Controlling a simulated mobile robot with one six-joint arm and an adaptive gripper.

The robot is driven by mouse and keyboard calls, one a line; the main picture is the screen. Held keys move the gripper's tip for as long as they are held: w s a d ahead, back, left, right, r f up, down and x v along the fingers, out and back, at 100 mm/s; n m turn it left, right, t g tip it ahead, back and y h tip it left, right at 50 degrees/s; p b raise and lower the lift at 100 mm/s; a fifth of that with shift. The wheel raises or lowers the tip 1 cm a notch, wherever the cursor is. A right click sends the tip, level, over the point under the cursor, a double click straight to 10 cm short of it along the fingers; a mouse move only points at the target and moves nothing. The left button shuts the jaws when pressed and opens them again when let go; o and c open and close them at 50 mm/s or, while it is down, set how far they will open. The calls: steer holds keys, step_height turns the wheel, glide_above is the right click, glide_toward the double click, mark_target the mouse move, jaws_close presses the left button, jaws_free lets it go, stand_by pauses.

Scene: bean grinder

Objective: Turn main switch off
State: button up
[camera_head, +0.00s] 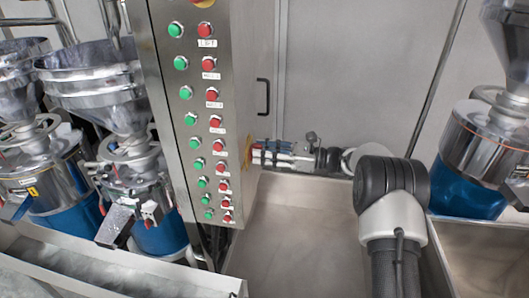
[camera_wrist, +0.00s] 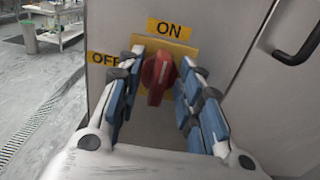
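The main switch is a red rotary knob (camera_wrist: 157,76) on a yellow plate (camera_wrist: 185,49) on the side of a grey metal cabinet. Its handle stands nearly upright, slightly tilted, with its upper end toward the ON label (camera_wrist: 169,29). The OFF label (camera_wrist: 103,59) is to the left. My gripper (camera_wrist: 160,64) is open, with one blue-padded finger on each side of the knob. Contact with the knob cannot be made out. In the head view my gripper (camera_head: 257,153) reaches the cabinet's right side, where the yellow plate (camera_head: 247,151) shows edge-on and the knob is hidden.
The cabinet front (camera_head: 170,130) carries columns of green and red buttons. A black door handle (camera_head: 263,96) is right of the cabinet; it also shows in the wrist view (camera_wrist: 300,38). Grinders with metal hoppers (camera_head: 95,80) stand left, another grinder (camera_head: 485,140) right. Metal troughs (camera_head: 300,225) lie below.

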steer(key=shift+c, duration=0.3)
jaws_close()
steer(key=shift+b, duration=0.3)
steer(key=n+b, duration=0.4)
steer(key=n, duration=0.1)
steer(key=n+b, duration=0.4)
steer(key=b, duration=0.1)
steer(key=s+f+n+b, duration=0.1)
steer(key=n+b, duration=0.4)
steer(key=shift+a+f+n, duration=0.1)
steer(key=shift+n, duration=0.2)
steer(key=shift+n+b, duration=1.7)
steer(key=shift+b, duration=0.05)
